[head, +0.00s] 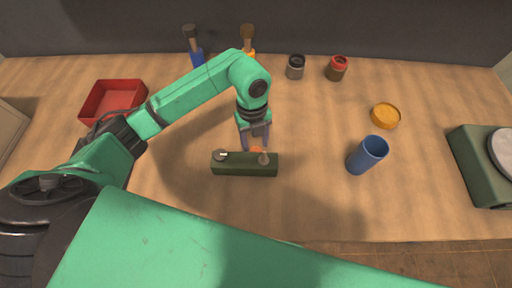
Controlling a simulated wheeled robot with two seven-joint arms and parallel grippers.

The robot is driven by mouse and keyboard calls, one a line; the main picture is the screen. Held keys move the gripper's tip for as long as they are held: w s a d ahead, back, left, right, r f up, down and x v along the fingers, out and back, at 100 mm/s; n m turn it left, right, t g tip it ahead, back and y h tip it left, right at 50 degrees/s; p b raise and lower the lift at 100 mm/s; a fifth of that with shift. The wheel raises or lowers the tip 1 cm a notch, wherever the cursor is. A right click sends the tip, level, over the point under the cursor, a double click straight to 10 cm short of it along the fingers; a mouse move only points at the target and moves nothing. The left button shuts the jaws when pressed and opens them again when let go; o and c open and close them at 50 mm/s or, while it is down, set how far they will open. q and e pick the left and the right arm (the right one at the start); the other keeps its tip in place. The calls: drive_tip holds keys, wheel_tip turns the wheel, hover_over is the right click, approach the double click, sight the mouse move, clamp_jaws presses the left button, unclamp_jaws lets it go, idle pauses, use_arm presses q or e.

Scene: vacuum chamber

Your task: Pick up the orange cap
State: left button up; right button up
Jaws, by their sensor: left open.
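A small orange piece (256,149), which looks like the orange cap, shows at the far side of a dark green block (245,170). My left gripper (255,143) points down just over it, open, with one finger to each side. The fingers partly hide it, and I cannot tell whether they touch it. Two small metal fittings stand on the block, one at each end. A round, flat orange dish or lid (385,116) lies apart on the right. My right gripper is out of view.
A blue cup (367,155) stands right of the block. A red tray (113,98) is at left. Two small jars (296,67) (337,68) and two brush-like tools (194,46) (248,38) stand at the back. A green scale-like device (480,165) is at far right.

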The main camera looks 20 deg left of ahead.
sight(255, 150)
use_arm(q)
drive_tip(key=shift+s+d+f, duration=0.1)
drive_tip(key=shift+s+f, duration=0.05)
drive_tip(key=shift+f, duration=0.95)
clamp_jaws()
wheel_tip(255, 150, up, 20)
